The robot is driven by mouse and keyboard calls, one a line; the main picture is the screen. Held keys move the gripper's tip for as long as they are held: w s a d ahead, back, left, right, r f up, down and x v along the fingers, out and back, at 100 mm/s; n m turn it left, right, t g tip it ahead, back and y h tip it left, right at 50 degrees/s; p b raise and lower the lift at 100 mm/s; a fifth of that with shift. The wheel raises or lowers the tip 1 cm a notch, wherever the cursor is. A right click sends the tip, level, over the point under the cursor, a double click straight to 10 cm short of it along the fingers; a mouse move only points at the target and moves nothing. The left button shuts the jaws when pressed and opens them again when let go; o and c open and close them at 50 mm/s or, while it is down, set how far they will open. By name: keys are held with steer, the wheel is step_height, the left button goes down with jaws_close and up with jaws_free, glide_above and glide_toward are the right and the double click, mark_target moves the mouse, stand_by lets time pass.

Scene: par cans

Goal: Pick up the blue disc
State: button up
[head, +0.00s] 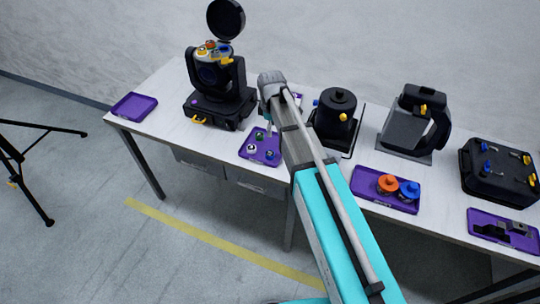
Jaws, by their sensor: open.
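The blue disc (409,190) lies at the right end of a purple tray (368,190) on the white table, right of the middle. An orange disc (388,184) is close on its left in the same tray. My arm reaches up across the middle of the head view. My gripper (269,129) is small here and partly hidden by the arm, above the table near another purple tray (247,150) with small round parts. It is open, well to the left of the blue disc and apart from it. I see nothing held.
A black moving-head light (215,102) stands left, a black can (336,112) in the middle and a grey-black lamp unit (408,122) behind the disc's tray. A black case (499,171) and a purple tray (484,216) are right. An empty purple tray (134,106) is far left.

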steer(key=shift+f, duration=0.15)
steer(key=b, duration=0.9)
glide_above(271, 153)
step_height(271, 153, down, 8)
steer(key=shift+w+f, duration=0.1)
steer(key=shift+f, duration=0.1)
steer(key=shift+f+b, duration=2.4)
steer(key=shift+f, duration=0.2)
steer(key=shift+c, duration=0.2)
steer(key=c, duration=0.7)
